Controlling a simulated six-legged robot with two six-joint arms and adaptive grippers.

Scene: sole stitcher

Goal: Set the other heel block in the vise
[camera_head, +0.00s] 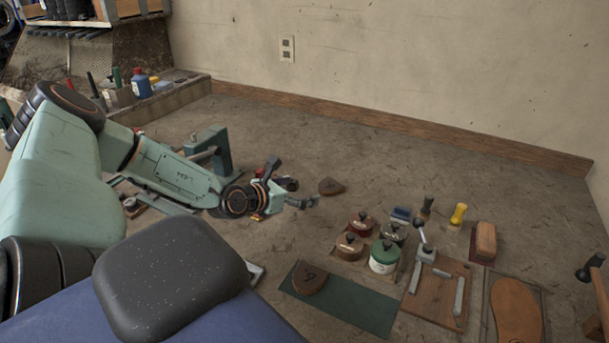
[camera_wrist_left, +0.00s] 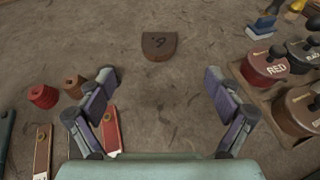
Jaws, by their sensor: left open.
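A brown, D-shaped heel block (camera_head: 331,186) lies flat on the bench, with a dark mark on top; it also shows in the left wrist view (camera_wrist_left: 159,45). A second brown heel block (camera_head: 310,279) lies on a dark green mat. My left gripper (camera_head: 291,184) is open and empty, low over the bench beside the first block. In the left wrist view, the block is beyond the open fingertips (camera_wrist_left: 160,76), roughly centred between them and apart from them. A wooden board with a lever and grey bars (camera_head: 438,288), perhaps the vise, is empty. My right gripper is not seen.
Lidded pots, red (camera_head: 361,224), brown (camera_head: 349,247) and green (camera_head: 384,257), stand right of the gripper. A brush (camera_head: 483,242) and a tan sole (camera_head: 515,310) are farther right. Spools (camera_wrist_left: 43,96) lie left of the fingers. Bench behind the first block is clear.

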